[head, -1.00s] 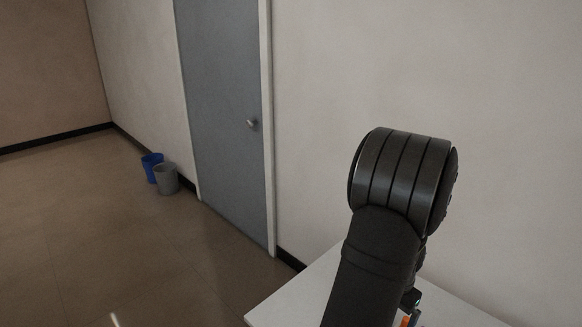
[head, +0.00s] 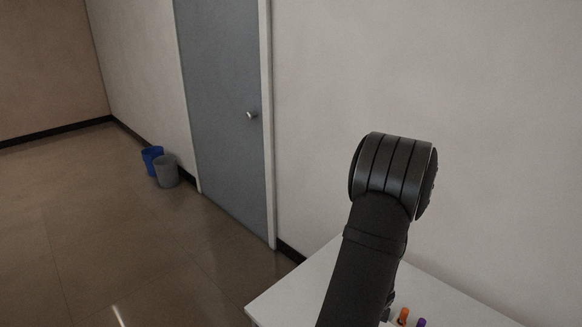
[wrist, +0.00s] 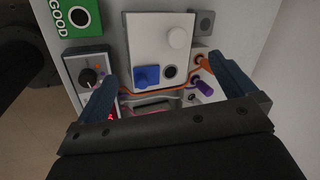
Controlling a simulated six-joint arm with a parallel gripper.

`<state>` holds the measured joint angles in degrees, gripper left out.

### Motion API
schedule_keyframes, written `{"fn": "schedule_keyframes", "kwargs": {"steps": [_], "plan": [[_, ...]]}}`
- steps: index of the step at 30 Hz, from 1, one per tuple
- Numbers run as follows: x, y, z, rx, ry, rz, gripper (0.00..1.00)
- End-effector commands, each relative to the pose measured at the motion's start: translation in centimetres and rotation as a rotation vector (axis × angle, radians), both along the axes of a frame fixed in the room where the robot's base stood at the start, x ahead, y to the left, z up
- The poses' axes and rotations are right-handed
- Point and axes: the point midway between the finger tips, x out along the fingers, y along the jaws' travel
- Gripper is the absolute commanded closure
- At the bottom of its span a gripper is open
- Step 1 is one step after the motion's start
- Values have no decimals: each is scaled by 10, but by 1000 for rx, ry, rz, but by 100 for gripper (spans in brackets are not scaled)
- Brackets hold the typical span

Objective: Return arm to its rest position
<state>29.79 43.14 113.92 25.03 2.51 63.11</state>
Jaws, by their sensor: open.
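My gripper (wrist: 172,88) shows in the wrist view with its two blue-grey fingers spread wide apart. Nothing is between the fingertips, and a panel with devices lies beyond them. My gripper is hidden in the head view, where my dark arm rises over the white table (head: 285,300).
The wrist view shows a white box (wrist: 150,38), a blue block (wrist: 147,76), a dark box with a knob (wrist: 88,75), a green GOOD sign (wrist: 77,17), and orange (wrist: 206,60) and purple (wrist: 204,88) plugs. A door (head: 222,110) and bins (head: 165,172) stand away on the floor.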

Motion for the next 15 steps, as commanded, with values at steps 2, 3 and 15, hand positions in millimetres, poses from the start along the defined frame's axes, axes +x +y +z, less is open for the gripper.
{"fn": "schedule_keyframes", "kwargs": {"steps": [2, 3, 15], "plan": [[-5, 1, -6, 3, -20, -92, 0], [-7, 0, -8, 3, -34, -140, 0], [-39, -7, -27, -18, -163, -610, 0]]}}
